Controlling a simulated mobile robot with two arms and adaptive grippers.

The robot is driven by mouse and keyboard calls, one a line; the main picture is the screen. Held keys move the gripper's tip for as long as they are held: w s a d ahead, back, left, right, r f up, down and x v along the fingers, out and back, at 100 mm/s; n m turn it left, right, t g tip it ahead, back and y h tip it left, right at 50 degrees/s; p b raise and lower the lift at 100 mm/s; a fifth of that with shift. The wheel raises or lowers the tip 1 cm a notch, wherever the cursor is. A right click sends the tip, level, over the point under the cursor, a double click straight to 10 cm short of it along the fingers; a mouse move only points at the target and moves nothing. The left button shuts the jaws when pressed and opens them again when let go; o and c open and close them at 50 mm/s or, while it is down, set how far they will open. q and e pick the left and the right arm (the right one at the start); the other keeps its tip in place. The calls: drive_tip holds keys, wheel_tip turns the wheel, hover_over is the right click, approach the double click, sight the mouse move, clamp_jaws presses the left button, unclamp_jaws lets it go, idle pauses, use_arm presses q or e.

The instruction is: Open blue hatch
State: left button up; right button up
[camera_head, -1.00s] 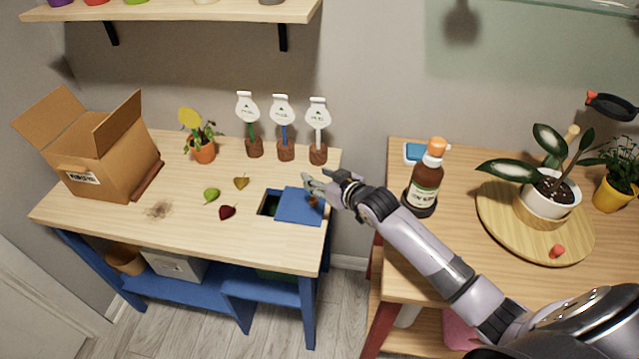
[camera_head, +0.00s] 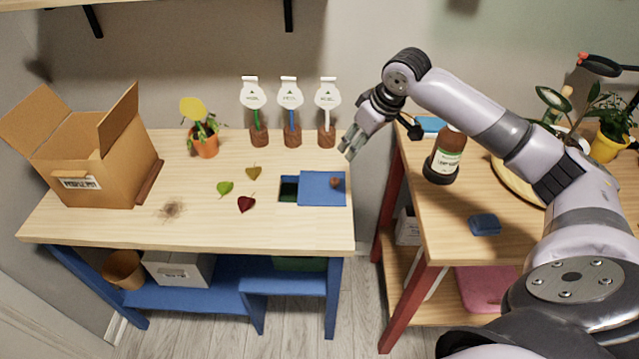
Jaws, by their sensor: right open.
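The blue hatch (camera_head: 317,192) is a flat sliding panel with a small brown knob (camera_head: 336,182), set in the top of the left wooden table. It is partly open: a dark gap (camera_head: 288,191) shows at its left side. My right gripper (camera_head: 350,154) is open and empty. It appears above and to the right of the hatch, apart from the knob, with its fingers pointing down. My left gripper is not in view.
Three white plant labels (camera_head: 290,96) on brown bases stand behind the hatch. A cardboard box (camera_head: 95,165) stands at far left. The right table (camera_head: 450,205) holds a brown bottle (camera_head: 447,155) and a blue sponge (camera_head: 485,224).

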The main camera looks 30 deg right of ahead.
approach(336, 180)
drive_tip(key=p+x, duration=0.1)
drive_tip(key=x, duration=0.7)
drive_tip(key=shift+a+r, duration=0.1)
drive_tip(key=shift+f, duration=0.25)
drive_tip(key=c, duration=0.6)
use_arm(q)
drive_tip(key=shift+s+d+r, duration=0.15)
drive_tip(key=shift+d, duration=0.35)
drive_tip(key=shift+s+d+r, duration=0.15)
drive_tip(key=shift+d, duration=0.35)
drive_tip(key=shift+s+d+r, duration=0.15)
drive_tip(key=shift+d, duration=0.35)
use_arm(e)
clamp_jaws()
